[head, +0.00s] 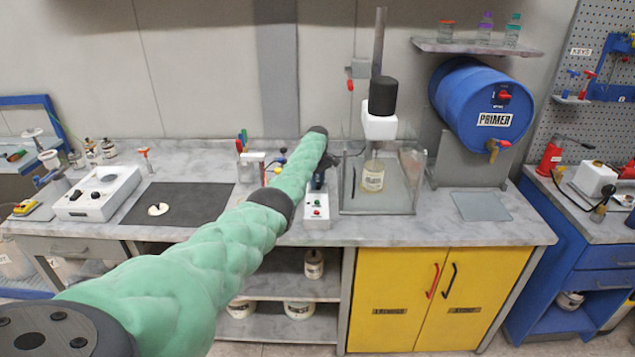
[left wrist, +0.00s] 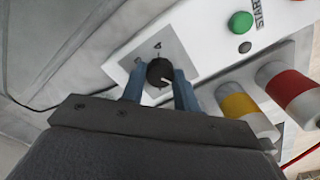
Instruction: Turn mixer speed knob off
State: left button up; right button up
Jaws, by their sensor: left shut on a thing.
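The mixer (head: 380,122) stands at the back of the bench, its white and black head above a labelled jar (head: 373,176). A white control box (head: 317,224) sits on the bench to its left. In the left wrist view, the box's round black speed knob (left wrist: 160,72) has a white pointer line and sits on a grey plate. My left gripper (left wrist: 160,86) has its blue fingers on both sides of the knob, shut on it. In the head view my left arm reaches over the bench and hides the knob. My right gripper is in neither view.
A green button (left wrist: 240,22) marked START is beside the knob. Yellow-banded (left wrist: 247,110) and red-banded (left wrist: 292,90) cylinders stand close to the gripper. A clear-walled enclosure (head: 412,205) surrounds the jar.

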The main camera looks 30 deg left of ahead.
pick_arm(q)
jog(key=shift+w+r+n, duration=0.1)
jog(key=shift+r+n, duration=0.15)
jog(key=shift+n, duration=0.05)
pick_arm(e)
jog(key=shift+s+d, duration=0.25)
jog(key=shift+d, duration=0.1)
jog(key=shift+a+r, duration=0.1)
